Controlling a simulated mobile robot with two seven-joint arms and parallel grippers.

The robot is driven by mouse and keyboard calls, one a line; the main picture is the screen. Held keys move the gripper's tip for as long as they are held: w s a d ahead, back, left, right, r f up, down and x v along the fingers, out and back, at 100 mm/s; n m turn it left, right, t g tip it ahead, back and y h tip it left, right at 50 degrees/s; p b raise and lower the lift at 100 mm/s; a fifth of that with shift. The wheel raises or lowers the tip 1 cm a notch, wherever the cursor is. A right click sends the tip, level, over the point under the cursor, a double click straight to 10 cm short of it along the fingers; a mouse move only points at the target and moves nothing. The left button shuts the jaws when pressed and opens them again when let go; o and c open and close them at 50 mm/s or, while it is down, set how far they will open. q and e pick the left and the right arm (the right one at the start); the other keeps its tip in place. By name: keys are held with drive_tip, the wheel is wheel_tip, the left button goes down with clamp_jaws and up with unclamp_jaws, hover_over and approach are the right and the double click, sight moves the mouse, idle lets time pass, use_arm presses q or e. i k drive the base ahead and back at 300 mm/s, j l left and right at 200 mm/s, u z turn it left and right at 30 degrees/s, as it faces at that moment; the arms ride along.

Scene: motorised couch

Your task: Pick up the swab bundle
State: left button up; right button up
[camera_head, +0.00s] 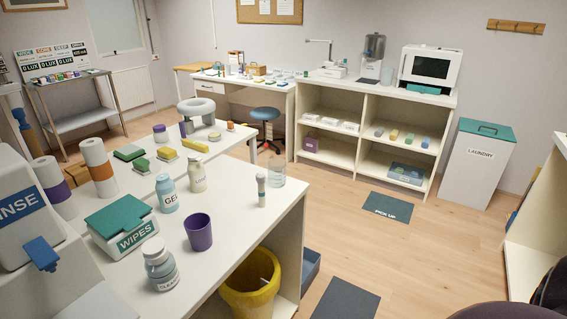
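I cannot tell for sure which thing is the swab bundle. Neither of my grippers is in view.
The near counter also holds a purple cup (198,232), a gel bottle (167,193), a wipes box (122,228) and a clear beaker (277,172). A yellow bin (250,290) stands below. Open floor surrounds the PICK UP mat (386,207); a laundry bin (478,165) stands right.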

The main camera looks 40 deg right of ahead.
sight(260, 176)
drive_tip(key=l+u, duration=0.25)
drive_tip(key=l, duration=0.15)
drive_tip(key=k+l+u, duration=0.1)
drive_tip(key=l+u, duration=0.2)
drive_tip(key=k+l+u, duration=0.25)
drive_tip(key=l, duration=0.2)
drive_tip(key=l+u, duration=0.25)
drive_tip(key=l, duration=0.15)
